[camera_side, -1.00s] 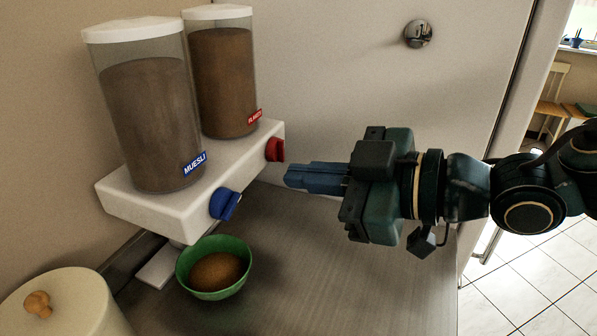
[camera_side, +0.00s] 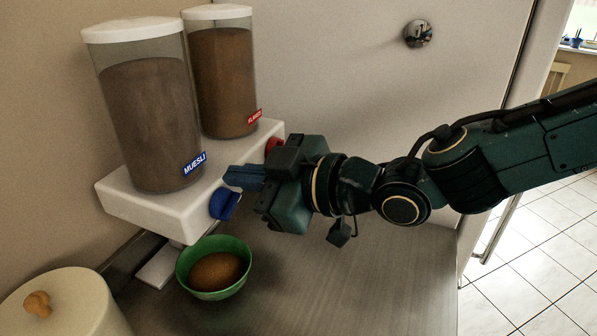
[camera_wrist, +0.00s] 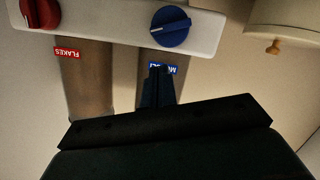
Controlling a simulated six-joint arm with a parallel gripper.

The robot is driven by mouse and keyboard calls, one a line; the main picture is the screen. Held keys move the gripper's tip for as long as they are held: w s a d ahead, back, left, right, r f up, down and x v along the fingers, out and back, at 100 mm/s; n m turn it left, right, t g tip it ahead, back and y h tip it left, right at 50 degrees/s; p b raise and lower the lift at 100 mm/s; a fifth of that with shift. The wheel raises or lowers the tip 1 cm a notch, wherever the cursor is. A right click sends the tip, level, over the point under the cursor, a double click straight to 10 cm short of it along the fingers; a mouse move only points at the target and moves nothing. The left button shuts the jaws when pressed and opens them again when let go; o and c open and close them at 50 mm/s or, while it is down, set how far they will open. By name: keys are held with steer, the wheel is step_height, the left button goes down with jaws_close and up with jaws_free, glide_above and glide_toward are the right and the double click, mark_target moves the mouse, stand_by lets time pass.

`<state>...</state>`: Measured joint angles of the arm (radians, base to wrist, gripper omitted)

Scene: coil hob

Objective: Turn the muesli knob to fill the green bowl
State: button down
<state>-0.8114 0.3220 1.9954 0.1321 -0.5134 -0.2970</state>
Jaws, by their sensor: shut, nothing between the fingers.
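The blue muesli knob (camera_side: 223,205) sits on the front of the white dispenser base, under the container labelled MUESLI (camera_side: 150,120). It also shows in the wrist view (camera_wrist: 171,27), with a pale pointer line running across it at a slight tilt. The green bowl (camera_side: 243,282) stands on the counter below the muesli outlet and holds brown muesli (camera_side: 216,271). My gripper (camera_side: 228,177) is shut and empty. In the side view its fingertips are close to the knob, at its upper right; I cannot tell if they touch. In the wrist view the fingertips (camera_wrist: 158,70) cover part of the MUESLI label.
A red flakes knob (camera_wrist: 40,13) is beside the blue one, partly hidden by my gripper in the side view. The flakes container (camera_side: 222,85) stands behind. A cream lidded pot (camera_side: 75,305) is at front left. The counter (camera_side: 350,285) right of the bowl is clear.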

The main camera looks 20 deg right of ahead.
steer(key=shift+w+d+f, duration=0.2)
steer(key=shift+f, duration=0.45)
steer(key=shift+w+d+f, duration=0.15)
steer(key=shift+d+f, duration=0.05)
steer(key=shift+f, duration=0.45)
steer(key=shift+w+d+f+m+g+y, duration=0.2)
steer(key=shift+f+m, duration=0.2)
steer(key=shift+m, duration=0.15)
steer(key=shift+w+d+f+m+g+y, duration=0.15)
steer(key=shift+f+m, duration=0.2)
steer(key=shift+m, duration=0.2)
steer(key=s+d+r, duration=0.5)
steer(key=d+r, duration=0.1)
steer(key=d, duration=0.2)
steer(key=shift+d, duration=0.25)
